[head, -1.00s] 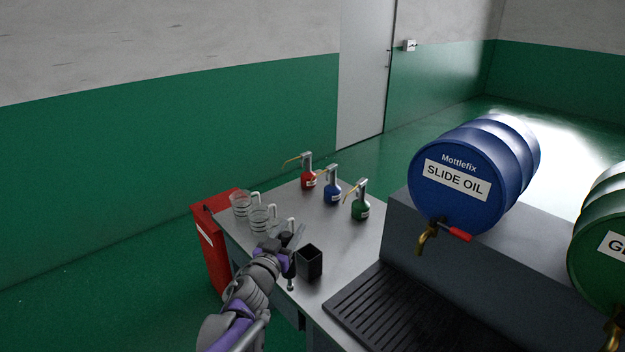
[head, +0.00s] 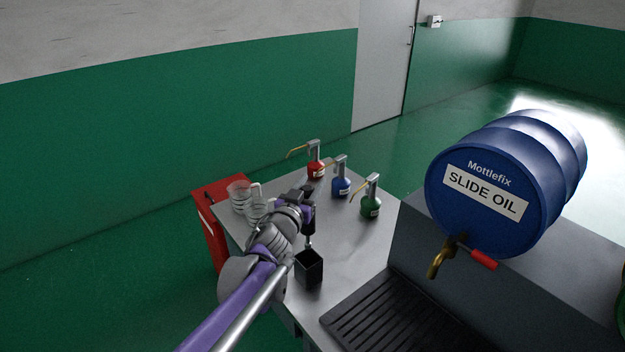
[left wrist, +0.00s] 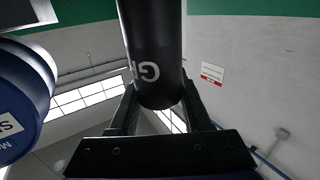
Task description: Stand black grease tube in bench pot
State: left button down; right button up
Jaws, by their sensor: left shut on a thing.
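My left gripper (head: 306,207) is shut on the black grease tube (head: 309,226). The tube hangs nearly upright with a pale, narrow tip at its lower end. In the left wrist view the tube (left wrist: 154,55) runs between the two fingers, with part of some white lettering showing. The bench pot (head: 309,274) is a black, square, open-topped box standing on the bench. The tube's tip shows at the pot's far rim; I cannot tell whether it is above the opening or behind it. My right gripper is not in view.
Clear measuring jugs (head: 240,196) stand left of my gripper. Red (head: 316,168), blue (head: 341,186) and green (head: 371,206) pump cans stand at the back of the steel bench (head: 352,240). A black drip grate (head: 385,318) and a blue slide oil drum (head: 490,205) are right.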

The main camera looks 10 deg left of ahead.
pick_arm(q)
notch_tip(320, 180, down, 12)
jog(key=b, duration=0.5)
jog(key=shift+r+b, duration=0.15)
jog(key=shift+b, duration=0.25)
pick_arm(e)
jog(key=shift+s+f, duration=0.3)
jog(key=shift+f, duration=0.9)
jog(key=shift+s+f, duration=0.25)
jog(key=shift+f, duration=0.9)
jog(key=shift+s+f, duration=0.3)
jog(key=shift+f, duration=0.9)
